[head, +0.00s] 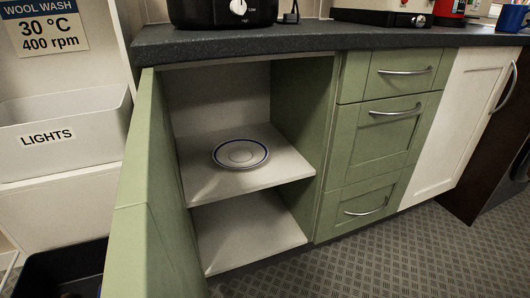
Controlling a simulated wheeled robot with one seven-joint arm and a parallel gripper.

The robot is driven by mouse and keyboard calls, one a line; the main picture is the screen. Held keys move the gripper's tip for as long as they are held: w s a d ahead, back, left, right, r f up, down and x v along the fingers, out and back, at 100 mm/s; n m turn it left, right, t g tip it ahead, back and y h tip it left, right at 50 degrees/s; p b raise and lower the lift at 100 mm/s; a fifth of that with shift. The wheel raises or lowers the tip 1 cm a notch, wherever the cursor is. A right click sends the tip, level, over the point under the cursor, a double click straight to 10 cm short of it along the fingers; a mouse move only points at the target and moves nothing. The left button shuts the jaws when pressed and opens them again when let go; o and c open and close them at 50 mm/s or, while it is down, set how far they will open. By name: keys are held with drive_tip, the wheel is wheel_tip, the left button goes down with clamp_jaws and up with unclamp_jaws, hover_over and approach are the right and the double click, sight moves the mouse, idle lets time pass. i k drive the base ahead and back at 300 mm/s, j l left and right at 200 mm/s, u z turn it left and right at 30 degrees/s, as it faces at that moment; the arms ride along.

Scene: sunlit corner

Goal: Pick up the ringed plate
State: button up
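The ringed plate (240,153) is white with a dark blue ring near its rim. It lies flat on the middle shelf (205,182) inside an open green cabinet, in the head view. Nothing covers it and no other object shows on that shelf. My gripper does not show in the head view, so its state and its place relative to the plate are not visible.
The green cabinet door (152,190) stands open on the left. The lower shelf (245,230) is empty. A dark countertop (330,36) overhangs the cabinet, with green drawers (385,125) to its right. A white bin (62,130) marked LIGHTS stands left. Patterned floor (400,255) is clear.

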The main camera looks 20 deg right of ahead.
sight(237, 153)
drive_tip(key=i+l+u, duration=0.25)
drive_tip(key=i+l, duration=0.15)
drive_tip(key=l, duration=0.2)
drive_tip(key=i+l+u, duration=0.15)
drive_tip(key=l, duration=0.15)
drive_tip(key=i+l+u, duration=0.1)
drive_tip(key=l, duration=0.2)
drive_tip(key=i+l+u, duration=0.15)
drive_tip(key=l, duration=0.2)
drive_tip(key=i, duration=0.05)
